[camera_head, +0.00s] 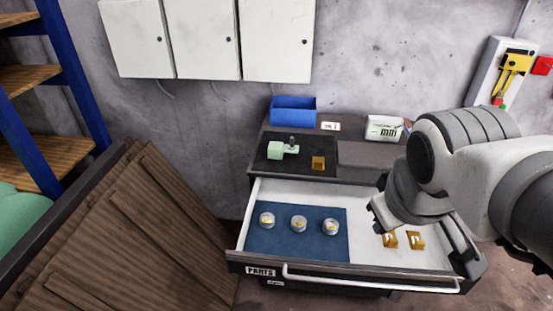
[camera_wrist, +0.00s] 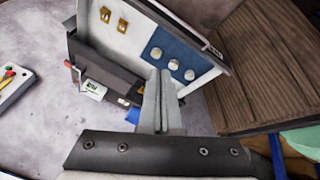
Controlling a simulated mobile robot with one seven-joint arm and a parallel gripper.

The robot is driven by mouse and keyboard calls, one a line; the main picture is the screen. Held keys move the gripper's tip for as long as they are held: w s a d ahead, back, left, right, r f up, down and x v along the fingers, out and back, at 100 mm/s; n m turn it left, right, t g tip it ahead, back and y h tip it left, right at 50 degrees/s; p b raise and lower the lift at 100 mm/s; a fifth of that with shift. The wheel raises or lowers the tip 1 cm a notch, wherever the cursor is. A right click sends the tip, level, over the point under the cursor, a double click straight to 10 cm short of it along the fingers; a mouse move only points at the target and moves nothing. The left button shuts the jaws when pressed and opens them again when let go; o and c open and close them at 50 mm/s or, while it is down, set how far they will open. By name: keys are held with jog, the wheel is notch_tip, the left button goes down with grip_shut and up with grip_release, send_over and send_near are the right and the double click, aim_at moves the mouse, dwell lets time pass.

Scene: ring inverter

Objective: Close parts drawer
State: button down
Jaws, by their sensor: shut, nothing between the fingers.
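The parts drawer (camera_head: 365,190) is pulled out of the dark cabinet. Its front carries a PARTS label and a long white bar handle (camera_head: 370,283). It also shows at an angle in the wrist view (camera_wrist: 130,45). My gripper (camera_wrist: 158,78) is shut and empty, its fingers seen against the drawer and cabinet in the wrist view. In the head view my arm reaches in from the right, over the drawer's right side, and hides part of it. I cannot tell whether the fingers touch the drawer.
In the drawer are a blue mat (camera_head: 325,250) with three round parts and two gold pieces (camera_head: 415,240). On the cabinet top are a blue bin (camera_head: 293,110), a green part (camera_head: 280,150), a gold block (camera_head: 318,163) and a white box (camera_head: 384,128). Wooden boards (camera_head: 130,230) lean at left.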

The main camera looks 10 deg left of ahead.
jog(key=w+a+f+n+b, duration=0.3)
jog(key=a+f+n+b, duration=0.15)
jog(key=f+n, duration=0.25)
jog(key=n+b, duration=1.4)
jog(key=n, duration=1)
send_near(234, 269)
jog(key=shift+g+y, duration=0.3)
jog(key=shift+w+d+f, duration=0.25)
jog(key=shift+w+f, duration=0.05)
jog(key=shift+f, duration=0.45)
jog(key=shift+w+d+f, duration=0.3)
jog(key=shift+w+f, duration=0.05)
jog(key=shift+f, duration=0.4)
jog(key=shift+w+d+f, duration=0.25)
jog(key=shift+w+f, duration=0.05)
jog(key=shift+f, duration=0.45)
